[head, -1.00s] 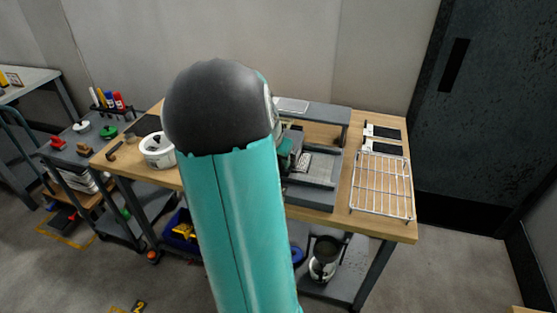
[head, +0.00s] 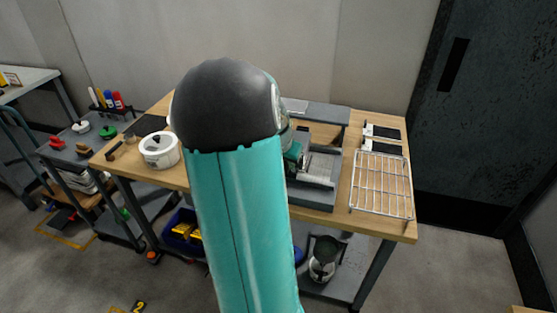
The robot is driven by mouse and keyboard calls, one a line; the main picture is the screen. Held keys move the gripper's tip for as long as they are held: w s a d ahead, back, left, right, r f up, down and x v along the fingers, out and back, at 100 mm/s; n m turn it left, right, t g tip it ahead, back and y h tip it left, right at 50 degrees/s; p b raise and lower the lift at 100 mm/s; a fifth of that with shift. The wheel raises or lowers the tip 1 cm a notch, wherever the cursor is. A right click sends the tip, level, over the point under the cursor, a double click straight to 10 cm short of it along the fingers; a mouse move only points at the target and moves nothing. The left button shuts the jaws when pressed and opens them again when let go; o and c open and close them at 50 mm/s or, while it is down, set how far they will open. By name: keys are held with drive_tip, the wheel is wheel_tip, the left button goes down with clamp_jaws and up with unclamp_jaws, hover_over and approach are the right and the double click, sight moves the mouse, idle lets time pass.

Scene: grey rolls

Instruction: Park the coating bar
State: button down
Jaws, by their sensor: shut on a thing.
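My own teal arm with its black joint fills the middle of the head view and hides much of the table. Past it, the end of my gripper (head: 298,163) shows only in part, low over a grey coating bed (head: 308,196) on the wooden table. A pale silver bar-like piece, which looks like the coating bar (head: 319,180), lies across the bed right at my gripper. My gripper is shut on it. The fingertips are small and partly hidden, and I cannot tell whether the bar touches the bed.
A grey raised shelf (head: 325,114) stands behind the bed. A wire rack (head: 382,187) lies at the table's right end, with dark panels (head: 383,131) behind it. A white pot (head: 159,150) stands left of my arm. A grey cart (head: 85,140) is further left.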

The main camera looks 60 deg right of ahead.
drive_tip(key=s+d, duration=0.1)
drive_tip(key=s, duration=0.8)
drive_tip(key=shift+s+d, duration=0.25)
drive_tip(key=shift+s, duration=0.15)
drive_tip(key=c, duration=1.3)
unclamp_jaws()
drive_tip(key=shift+s, duration=0.15)
drive_tip(key=v, duration=1.4)
drive_tip(key=shift+w, duration=0.25)
drive_tip(key=shift+f, duration=0.15)
